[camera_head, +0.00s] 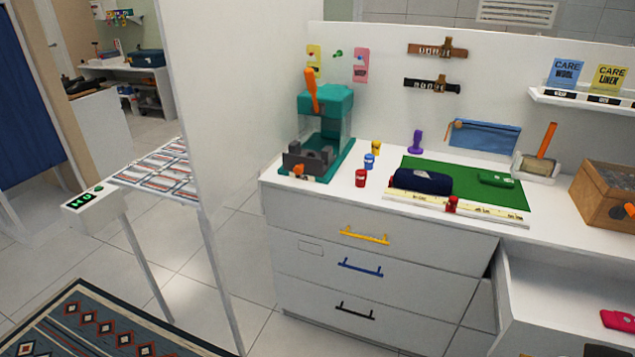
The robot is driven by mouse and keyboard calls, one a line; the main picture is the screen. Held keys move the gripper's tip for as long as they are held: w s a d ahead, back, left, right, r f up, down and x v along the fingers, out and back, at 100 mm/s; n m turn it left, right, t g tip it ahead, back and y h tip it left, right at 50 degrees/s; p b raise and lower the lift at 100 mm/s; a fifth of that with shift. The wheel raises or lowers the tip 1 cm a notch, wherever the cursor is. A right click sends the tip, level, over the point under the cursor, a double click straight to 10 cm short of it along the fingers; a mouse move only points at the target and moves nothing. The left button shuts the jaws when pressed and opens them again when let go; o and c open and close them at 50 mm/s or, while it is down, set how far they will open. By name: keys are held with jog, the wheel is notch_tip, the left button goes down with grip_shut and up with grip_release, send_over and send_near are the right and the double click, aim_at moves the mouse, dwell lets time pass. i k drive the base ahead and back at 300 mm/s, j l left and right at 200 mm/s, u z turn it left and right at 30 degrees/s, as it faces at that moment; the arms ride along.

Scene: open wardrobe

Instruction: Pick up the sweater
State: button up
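No thing that is clearly a sweater shows. A small red-pink cloth-like item (618,321) with a white mark lies on the lower white surface at the bottom right, partly cut off by the picture's edge; I cannot tell what it is. A dark navy soft item (422,180) with a small white mark lies on the green mat (412,163) on the counter; it looks like a pouch. My gripper is not in view. A dark shape at the bottom right edge is too cut off to identify.
A white counter (560,208) stands above drawers with yellow, blue and black handles (354,310). It holds a teal machine (333,110), small coloured pieces, a ruler (460,207) and a wooden box (605,195). A white panel (240,100) and striped rack (165,170) stand left. Tiled floor is clear between.

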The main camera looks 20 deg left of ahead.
aim_at(415, 180)
jog(key=u, duration=0.5)
jog(key=i+l+z, duration=0.15)
jog(key=i+z, duration=0.15)
jog(key=i, duration=0.95)
